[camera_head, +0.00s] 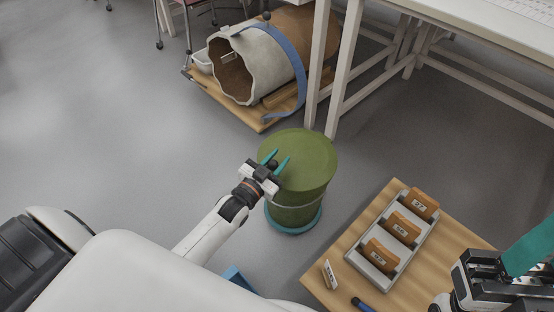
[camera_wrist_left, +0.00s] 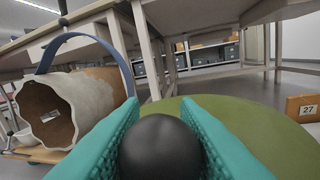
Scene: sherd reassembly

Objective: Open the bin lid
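The bin is a green round drum with a wire handle (camera_head: 295,207) and a teal ring at its foot. Its flat green lid (camera_head: 312,157) lies on top, and the lid also fills the lower part of the left wrist view (camera_wrist_left: 245,125). My left gripper (camera_head: 277,159) is over the lid's near left part, with its teal fingers pointing away. In the left wrist view, a round black knob (camera_wrist_left: 160,150) sits between the two fingers, which appear to press on both its sides. My right gripper (camera_head: 500,272) is partly cut off at the lower right; one teal finger shows.
A wooden table (camera_head: 330,258) at right holds a grey tray (camera_head: 382,222) with numbered brown sherds (camera_head: 403,229). A large broken pot with a blue strap (camera_head: 297,65) lies on a wooden board behind the bin. White workbench legs (camera_head: 342,75) stand close behind the lid. The floor at left is clear.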

